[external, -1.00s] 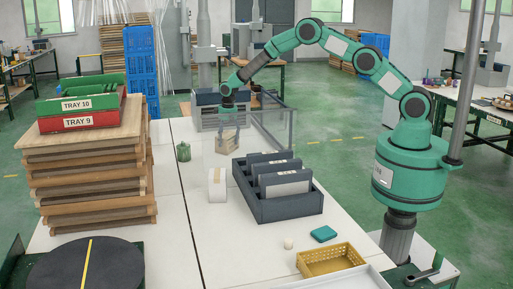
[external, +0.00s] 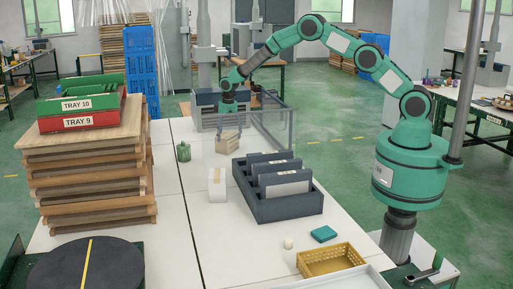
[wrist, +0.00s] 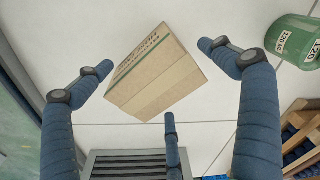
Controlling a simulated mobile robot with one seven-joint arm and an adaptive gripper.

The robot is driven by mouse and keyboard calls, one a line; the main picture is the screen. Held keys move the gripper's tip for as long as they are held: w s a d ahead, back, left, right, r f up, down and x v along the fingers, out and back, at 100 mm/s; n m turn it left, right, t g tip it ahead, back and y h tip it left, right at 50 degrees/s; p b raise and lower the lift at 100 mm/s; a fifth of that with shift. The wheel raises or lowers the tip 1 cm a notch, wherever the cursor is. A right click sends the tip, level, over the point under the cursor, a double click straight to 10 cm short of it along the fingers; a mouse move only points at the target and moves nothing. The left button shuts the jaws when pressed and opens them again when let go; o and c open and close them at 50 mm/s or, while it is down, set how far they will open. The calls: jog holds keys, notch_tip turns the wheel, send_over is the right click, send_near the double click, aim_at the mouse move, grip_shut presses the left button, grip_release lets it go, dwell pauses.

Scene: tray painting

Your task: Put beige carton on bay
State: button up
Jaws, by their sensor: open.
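The beige carton (external: 229,143) stands on the white table, below my gripper (external: 228,118) in the external view. In the wrist view the carton (wrist: 152,88) is a closed cardboard box with dark printing along one side. My gripper (wrist: 158,72) is open, with its blue-grey fingers spread around the carton. A visible gap separates the fingers from the box, and nothing is held. Which thing is the bay is not clear from the pictures; a dark rack with upright dividers (external: 262,209) stands on the table nearer the camera.
A green jar (external: 183,152) stands left of the carton, and a white block (external: 217,185) stands nearer the camera. A clear panel (external: 291,131) rises to the right. A yellow basket (external: 330,262) and teal box (external: 324,234) lie in front. Stacked boards (external: 90,180) stand left.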

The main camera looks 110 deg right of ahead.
notch_tip(320, 180, up, 10)
jog(key=p, duration=0.1)
jog(key=shift+s+a+f, duration=0.25)
jog(key=shift+s+a, duration=0.1)
dwell(0.3)
jog(key=shift+r, duration=0.1)
